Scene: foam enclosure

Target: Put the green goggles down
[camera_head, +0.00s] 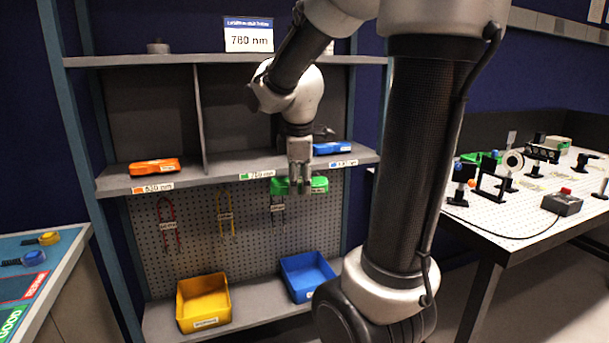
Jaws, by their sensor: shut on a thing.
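The green goggles (318,185) are held by my gripper (300,188), which is shut on them. The gripper points down, with green showing on both sides of its fingers. In the picture the goggles overlap the lower front edge of the middle shelf (222,181), near the 780 nm label (257,175). They appear to be in front of the shelf, but I cannot tell the exact gap. Part of the goggles is hidden behind the fingers.
Orange goggles (154,166) sit on the shelf's left bay, blue goggles (331,148) on its right. A yellow bin (203,302) and a blue bin (306,275) stand below. An optics table (520,222) is at right, a coloured board (40,268) at left.

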